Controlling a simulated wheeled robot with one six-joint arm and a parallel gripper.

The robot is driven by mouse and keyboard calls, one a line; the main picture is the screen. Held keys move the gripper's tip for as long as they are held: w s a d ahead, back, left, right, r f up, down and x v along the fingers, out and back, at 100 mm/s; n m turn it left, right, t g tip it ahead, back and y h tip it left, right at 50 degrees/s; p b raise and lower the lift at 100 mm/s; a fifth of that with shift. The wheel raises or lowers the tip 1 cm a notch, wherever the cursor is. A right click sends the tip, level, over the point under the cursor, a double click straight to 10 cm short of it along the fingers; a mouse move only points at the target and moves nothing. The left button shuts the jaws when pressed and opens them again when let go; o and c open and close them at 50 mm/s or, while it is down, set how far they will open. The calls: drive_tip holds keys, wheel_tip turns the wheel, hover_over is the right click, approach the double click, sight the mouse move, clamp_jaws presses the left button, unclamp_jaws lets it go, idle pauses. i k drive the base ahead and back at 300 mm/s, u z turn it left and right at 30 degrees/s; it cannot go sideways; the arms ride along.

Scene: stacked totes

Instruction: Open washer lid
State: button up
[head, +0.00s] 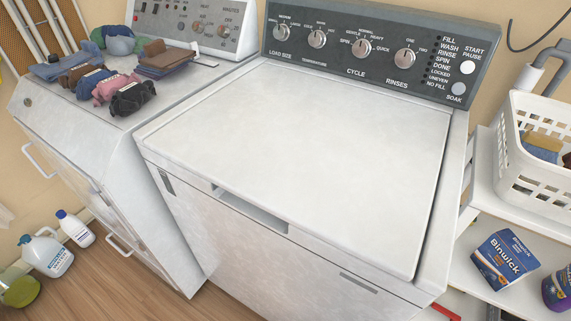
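The washer (230,230) is a white top-loading machine in the middle of the head view. Its flat white lid (310,140) is shut and lies flush in the top. A slot-shaped recess (250,209) sits at the lid's front edge, left of centre. The dark control panel (375,50) with several knobs stands along the back of the washer. My gripper does not show in this view, so its place and state are hidden.
A white dryer (75,150) stands close at the left, with folded and bundled clothes (110,75) on top. Bottles (45,252) stand on the wooden floor. At the right, a white shelf (480,175) holds a laundry basket (540,165) and a Binwick box (503,259). The lid top is clear.

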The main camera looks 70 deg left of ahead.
sight(355, 170)
drive_tip(key=k, duration=0.35)
drive_tip(key=u, duration=4.3)
drive_tip(key=k, duration=0.7)
drive_tip(key=z, duration=1.3)
